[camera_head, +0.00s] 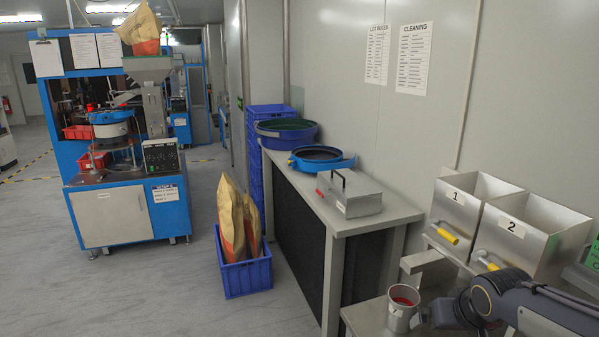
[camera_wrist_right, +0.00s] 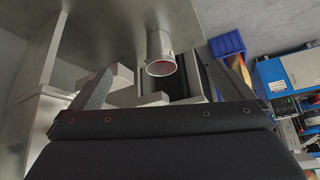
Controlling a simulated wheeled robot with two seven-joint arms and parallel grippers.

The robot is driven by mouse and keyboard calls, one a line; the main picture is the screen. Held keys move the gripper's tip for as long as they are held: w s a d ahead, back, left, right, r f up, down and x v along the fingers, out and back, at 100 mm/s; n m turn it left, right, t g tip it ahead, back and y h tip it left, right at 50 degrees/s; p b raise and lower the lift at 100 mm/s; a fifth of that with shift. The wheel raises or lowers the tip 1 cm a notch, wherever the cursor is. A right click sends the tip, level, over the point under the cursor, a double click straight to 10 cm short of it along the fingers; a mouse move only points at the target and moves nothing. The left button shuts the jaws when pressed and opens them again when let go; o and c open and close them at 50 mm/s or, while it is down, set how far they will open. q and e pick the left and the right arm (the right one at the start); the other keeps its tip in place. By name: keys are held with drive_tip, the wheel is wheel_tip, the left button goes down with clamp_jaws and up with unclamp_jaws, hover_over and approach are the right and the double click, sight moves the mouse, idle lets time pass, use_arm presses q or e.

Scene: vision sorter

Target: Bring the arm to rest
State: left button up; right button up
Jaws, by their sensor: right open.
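My right arm (camera_head: 525,300) reaches in from the right edge of the head view. Its gripper (camera_head: 424,317) is low, just to the right of a metal cup (camera_head: 400,318) with red inside. The cup stands upright on a grey metal surface. In the right wrist view the gripper's two fingers (camera_wrist_right: 163,82) are spread wide apart with nothing between their pads. The cup (camera_wrist_right: 160,46) shows just beyond the fingertips, apart from both fingers. My left gripper is in neither view.
Metal bins marked 1 (camera_head: 455,215) and 2 (camera_head: 520,245), with yellow handles, stand behind the arm. A grey bench (camera_head: 372,220) carries a metal box (camera_head: 350,197) and a blue round sieve (camera_head: 322,163). A blue crate (camera_head: 245,278) with sacks stands on the floor. Open floor lies left.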

drive_tip(key=s+a+f+y+b, duration=0.1)
drive_tip(key=s+a+f+b, duration=0.1)
drive_tip(key=s, duration=0.6)
drive_tip(key=s+a+f+y+b, duration=0.1)
drive_tip(key=s+a+f+b, duration=0.2)
drive_tip(key=s, duration=0.5)
drive_tip(key=s+a+f+y+b, duration=0.2)
drive_tip(key=s+f, duration=0.3)
drive_tip(key=s, duration=0.3)
drive_tip(key=shift+s+a+m+g+b, duration=0.35)
drive_tip(key=shift+a+b, duration=0.2)
drive_tip(key=shift+a, duration=0.2)
drive_tip(key=shift+w+f, duration=0.1)
drive_tip(key=shift+w, duration=0.1)
